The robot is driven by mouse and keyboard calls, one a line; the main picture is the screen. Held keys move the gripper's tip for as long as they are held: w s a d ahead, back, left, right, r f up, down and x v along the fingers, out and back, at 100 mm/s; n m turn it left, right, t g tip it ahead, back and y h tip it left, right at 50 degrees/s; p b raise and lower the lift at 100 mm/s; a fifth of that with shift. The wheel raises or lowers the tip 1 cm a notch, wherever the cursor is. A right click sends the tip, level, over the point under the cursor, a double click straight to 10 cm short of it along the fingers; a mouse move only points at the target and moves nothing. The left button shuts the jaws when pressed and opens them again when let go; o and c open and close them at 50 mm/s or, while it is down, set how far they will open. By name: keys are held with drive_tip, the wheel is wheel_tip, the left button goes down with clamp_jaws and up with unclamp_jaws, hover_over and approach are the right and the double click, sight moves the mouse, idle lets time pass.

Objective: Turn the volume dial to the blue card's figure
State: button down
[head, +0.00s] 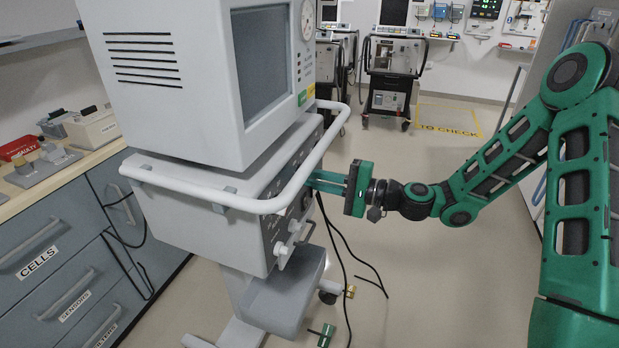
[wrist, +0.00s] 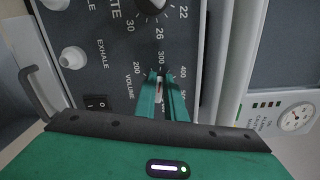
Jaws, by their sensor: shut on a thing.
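The ventilator (head: 215,225) stands at the left of centre in the head view, its control panel facing right. My gripper (head: 316,181) reaches under its white rail to that panel. In the wrist view my gripper (wrist: 160,78) is shut on the volume dial (wrist: 159,86), one green finger on each side. Figures 200, 300, 400 and part of 500 show around the dial, beside the word VOLUME. The fingers hide most of the dial, and I cannot surely read its setting. I cannot make out a blue card in either view.
The rate dial (wrist: 152,4), a rocker switch (wrist: 95,102) and pale knobs (wrist: 72,57) sit near the volume dial. The white rail (head: 265,205) wraps the ventilator close to my gripper. Cables hang below. Other ventilators (head: 392,75) stand behind; the floor at right is open.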

drive_tip(key=shift+f+n, duration=0.2)
drive_tip(key=shift+n, duration=0.1)
idle(0.4)
drive_tip(key=c, duration=1.8)
unclamp_jaws()
drive_tip(key=shift+d+r, duration=0.1)
drive_tip(key=v, duration=1)
drive_tip(key=shift+s+d, duration=0.15)
drive_tip(key=shift+d, duration=0.15)
